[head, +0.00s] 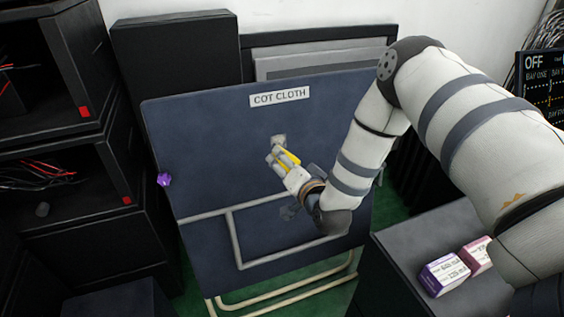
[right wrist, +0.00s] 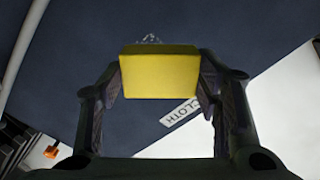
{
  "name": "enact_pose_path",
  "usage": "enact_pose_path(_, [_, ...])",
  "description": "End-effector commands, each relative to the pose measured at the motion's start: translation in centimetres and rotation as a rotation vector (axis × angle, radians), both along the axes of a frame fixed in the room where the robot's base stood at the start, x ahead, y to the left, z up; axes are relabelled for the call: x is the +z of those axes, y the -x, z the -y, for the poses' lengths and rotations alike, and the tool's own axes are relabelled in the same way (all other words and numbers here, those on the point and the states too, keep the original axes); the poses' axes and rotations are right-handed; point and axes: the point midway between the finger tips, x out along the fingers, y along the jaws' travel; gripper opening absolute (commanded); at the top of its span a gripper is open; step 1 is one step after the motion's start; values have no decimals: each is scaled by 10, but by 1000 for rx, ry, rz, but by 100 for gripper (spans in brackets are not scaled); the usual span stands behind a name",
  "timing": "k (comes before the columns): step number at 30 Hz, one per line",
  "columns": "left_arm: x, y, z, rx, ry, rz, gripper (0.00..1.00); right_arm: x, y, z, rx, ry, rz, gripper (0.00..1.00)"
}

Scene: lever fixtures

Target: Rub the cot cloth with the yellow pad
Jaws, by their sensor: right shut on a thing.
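The cot cloth (head: 200,150) is a dark blue sheet standing upright, leaning back a little, with a white label reading "COT CLOTH" (head: 279,97) near its top. A pale greyish patch (head: 279,140) shows on the cloth just above the gripper. My right gripper (head: 279,157) is shut on the yellow pad (head: 288,156) in front of the middle of the cloth. In the right wrist view the yellow pad (right wrist: 160,74) sits between both fingers, with the cloth (right wrist: 90,50) behind it. Whether the pad touches the cloth I cannot tell. My left gripper is not in view.
A purple knob-like object (head: 164,180) is at the cloth's left edge. Black shelving (head: 80,230) stands at left. A dark counter (head: 410,250) at lower right holds a purple-and-white box (head: 445,275) and a pink one (head: 477,254). A screen (head: 540,90) is at far right.

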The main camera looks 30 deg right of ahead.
Motion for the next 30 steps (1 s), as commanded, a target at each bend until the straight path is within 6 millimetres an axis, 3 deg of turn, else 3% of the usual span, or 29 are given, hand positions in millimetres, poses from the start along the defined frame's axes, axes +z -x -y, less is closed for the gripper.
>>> enact_pose_path(16, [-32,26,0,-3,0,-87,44,-14,-58,16,0,2,7,35])
enact_pose_path(30, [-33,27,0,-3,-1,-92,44,-10,-65,18,0,1,11,35])
